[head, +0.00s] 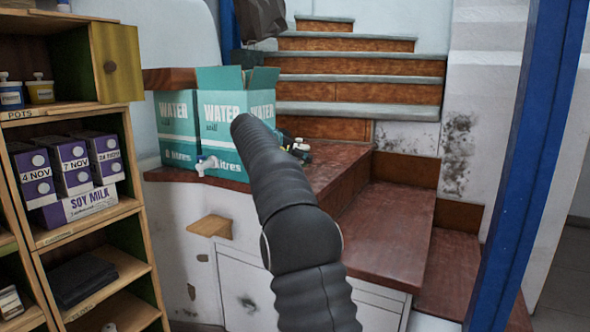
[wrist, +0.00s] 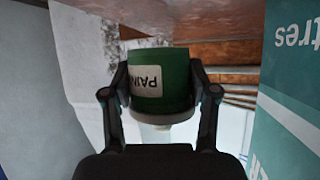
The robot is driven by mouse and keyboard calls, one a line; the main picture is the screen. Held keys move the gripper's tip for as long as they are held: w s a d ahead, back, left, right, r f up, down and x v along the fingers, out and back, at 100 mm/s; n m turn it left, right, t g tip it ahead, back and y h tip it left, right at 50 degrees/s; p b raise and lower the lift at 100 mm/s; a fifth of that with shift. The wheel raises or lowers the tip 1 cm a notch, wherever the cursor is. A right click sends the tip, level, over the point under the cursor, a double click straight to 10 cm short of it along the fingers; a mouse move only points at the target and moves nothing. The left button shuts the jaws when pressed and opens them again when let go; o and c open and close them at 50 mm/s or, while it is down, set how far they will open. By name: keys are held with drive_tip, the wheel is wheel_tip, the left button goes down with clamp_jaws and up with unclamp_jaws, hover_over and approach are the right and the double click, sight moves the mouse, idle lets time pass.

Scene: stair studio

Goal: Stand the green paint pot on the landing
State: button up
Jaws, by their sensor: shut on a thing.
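The green paint pot (wrist: 176,82) has a white label with partly visible dark letters. The wrist view shows it upside down, with its pale rim towards the bottom of the picture. My gripper (wrist: 160,94) is shut on it, one finger on each side. In the head view my arm hides most of the gripper and I cannot make out the pot. The landing (head: 335,160) is the red-brown surface at the foot of the grey-topped stairs. The gripper is over or beside it, near the boxes. I cannot tell whether the pot touches it.
Teal and white water boxes (head: 178,125) stand on the landing's left, one with raised flaps; one is close at the right in the wrist view (wrist: 290,100). Red-brown steps (head: 390,235) descend right. A blue post (head: 520,160) stands right, a wooden shelf (head: 85,225) left.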

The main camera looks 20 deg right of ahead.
drive_tip(key=shift+w+a+f, duration=0.25)
drive_tip(key=shift+w+f, duration=0.05)
drive_tip(key=shift+w, duration=0.15)
drive_tip(key=shift+f+b, duration=0.55)
drive_tip(key=shift+f, duration=1.4)
drive_tip(key=shift+f, duration=0.1)
drive_tip(key=shift+f, duration=0.1)
drive_tip(key=o, duration=1.4)
drive_tip(key=shift+s+a+r, duration=0.1)
drive_tip(key=shift+a+r, duration=0.1)
drive_tip(key=shift+r, duration=0.1)
drive_tip(key=v, duration=1.1)
drive_tip(key=shift+s+a+r, duration=0.1)
drive_tip(key=shift+s+a, duration=0.05)
drive_tip(key=shift+s, duration=0.05)
